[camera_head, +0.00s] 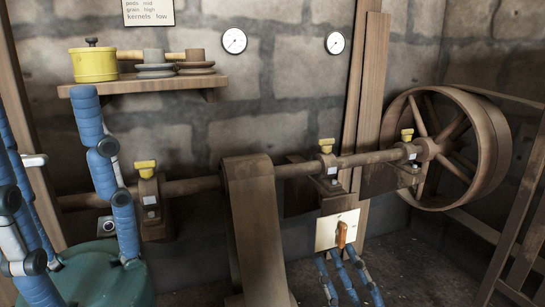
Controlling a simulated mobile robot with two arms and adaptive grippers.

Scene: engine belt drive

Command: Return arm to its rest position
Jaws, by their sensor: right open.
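My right gripper (341,262) is at the bottom centre with its blue fingers pointing up. The fingers are spread and nothing shows between them. It sits just below an orange lever (342,234) on a cream plate (327,230); I cannot tell how far in front of it. My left gripper (46,105) is large and close at the left edge. Its blue fingers rise from a teal body (95,285) and stand apart, partly cut off by the frame. I see nothing held in it.
A wooden shaft (285,170) runs across the wall to a large wheel (490,150). A broad belt cover or belt (255,225) stands at centre. A shelf (140,86) holds a yellow pot (94,65) and stacked dishes. A wooden frame (515,220) stands at right.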

